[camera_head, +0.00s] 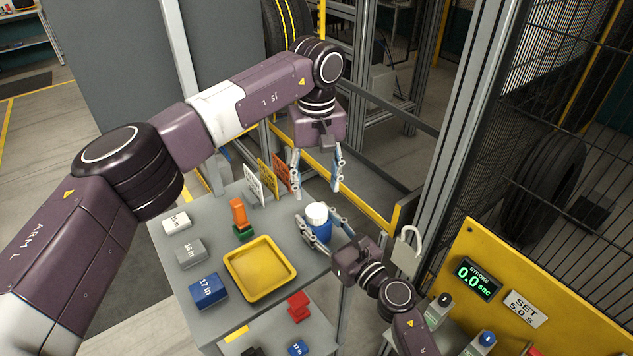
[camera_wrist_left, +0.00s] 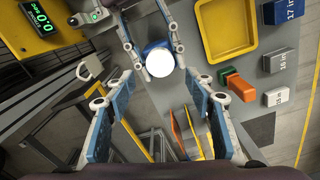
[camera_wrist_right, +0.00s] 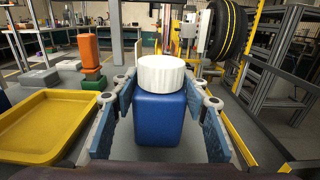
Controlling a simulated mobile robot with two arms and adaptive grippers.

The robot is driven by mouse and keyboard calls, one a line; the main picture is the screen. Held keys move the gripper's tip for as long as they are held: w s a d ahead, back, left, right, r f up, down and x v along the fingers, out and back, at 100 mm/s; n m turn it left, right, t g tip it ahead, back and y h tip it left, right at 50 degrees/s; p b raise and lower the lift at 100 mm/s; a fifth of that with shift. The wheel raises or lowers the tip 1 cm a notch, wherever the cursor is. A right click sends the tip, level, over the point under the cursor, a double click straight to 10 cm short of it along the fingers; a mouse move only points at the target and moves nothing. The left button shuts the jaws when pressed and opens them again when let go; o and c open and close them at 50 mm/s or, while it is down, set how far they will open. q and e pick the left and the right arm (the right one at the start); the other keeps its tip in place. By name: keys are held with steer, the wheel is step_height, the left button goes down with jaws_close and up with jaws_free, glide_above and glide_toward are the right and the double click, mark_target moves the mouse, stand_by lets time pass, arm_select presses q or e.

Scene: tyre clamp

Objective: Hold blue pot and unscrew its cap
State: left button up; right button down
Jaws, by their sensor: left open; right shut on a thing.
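The blue pot (camera_head: 321,231) stands upright on the grey table near its right edge. Its white ribbed cap (camera_head: 317,213) is on top. My right gripper (camera_head: 318,236) is shut on the pot, one finger on each side. In the right wrist view, the pot (camera_wrist_right: 161,118) sits between the fingers with the cap (camera_wrist_right: 161,74) above them. My left gripper (camera_head: 318,190) is open and empty, pointing down above the cap and a little behind it. In the left wrist view, the round cap (camera_wrist_left: 160,61) shows ahead, beyond the open fingertips.
A yellow tray (camera_head: 261,268) lies left of the pot. An orange and green piece (camera_head: 239,214), labelled blocks (camera_head: 207,289) and upright cards (camera_head: 268,178) are also on the table. A padlock (camera_head: 407,252) and yellow control panel (camera_head: 520,290) stand right. A mesh fence (camera_head: 540,130) is behind.

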mark_target(316, 210)
arm_select(q)
steer(key=m, duration=0.5)
arm_select(e)
steer(key=shift+r, duration=0.1)
arm_select(q)
steer(key=m, duration=0.4)
steer(key=shift+m, duration=0.3)
steer(key=shift+f, duration=4.05)
steer(key=shift+c, duration=0.2)
steer(key=c, duration=1)
steer(key=o, duration=1.1)
steer(key=shift+r, duration=0.1)
